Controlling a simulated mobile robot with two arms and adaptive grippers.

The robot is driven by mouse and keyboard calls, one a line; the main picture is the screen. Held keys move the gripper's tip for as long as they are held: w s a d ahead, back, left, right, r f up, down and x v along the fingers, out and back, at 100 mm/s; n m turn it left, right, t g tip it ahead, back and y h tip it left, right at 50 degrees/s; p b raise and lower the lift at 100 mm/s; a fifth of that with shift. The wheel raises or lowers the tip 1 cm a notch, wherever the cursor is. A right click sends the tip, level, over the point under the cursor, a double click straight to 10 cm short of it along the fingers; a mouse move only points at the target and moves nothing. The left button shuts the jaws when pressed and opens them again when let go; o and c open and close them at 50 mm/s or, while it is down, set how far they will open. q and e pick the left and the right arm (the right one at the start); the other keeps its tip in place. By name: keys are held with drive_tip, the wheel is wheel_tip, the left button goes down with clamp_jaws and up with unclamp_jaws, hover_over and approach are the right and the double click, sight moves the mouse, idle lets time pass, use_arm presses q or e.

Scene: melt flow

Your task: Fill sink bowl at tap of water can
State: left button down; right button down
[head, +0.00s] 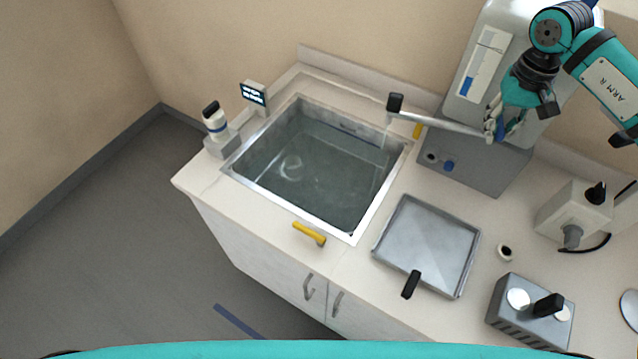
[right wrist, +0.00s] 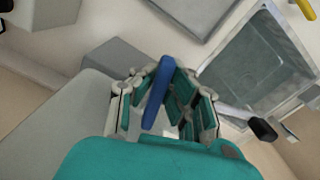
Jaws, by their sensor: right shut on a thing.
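The sink bowl (head: 262,189) is a square steel basin set in the counter. Clear water with ripples lies in it. The water can (head: 522,68) is a large grey container on a grey block, with a gauge strip showing blue low down. Its tap pipe (head: 450,123) reaches over the bowl's right corner and ends in a black tip (head: 395,102). A faint stream falls from the tip into the bowl. My right gripper (head: 497,124) is shut on the blue tap lever (right wrist: 158,92), which stands between its fingers in the right wrist view. My left gripper is out of view.
A steel tray (head: 430,246) with a black handle lies right of the bowl. A small display (head: 253,93) and a white bottle (head: 215,121) stand at the left. A grey box with knobs (head: 530,312) and a socket box (head: 574,214) are at the right. A yellow handle (head: 309,234) is in front.

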idle(0.8)
drive_tip(key=shift+w+a+m, duration=0.1)
drive_tip(key=shift+a+m, duration=0.15)
drive_tip(key=shift+m, duration=0.5)
drive_tip(key=shift+w+a+m, duration=0.1)
drive_tip(key=shift+a+m, duration=0.15)
drive_tip(key=shift+m, duration=0.5)
drive_tip(key=shift+w+a+m, duration=0.1)
drive_tip(key=shift+m, duration=0.2)
drive_tip(key=c, duration=1.2)
unclamp_jaws()
drive_tip(key=shift+r, duration=0.1)
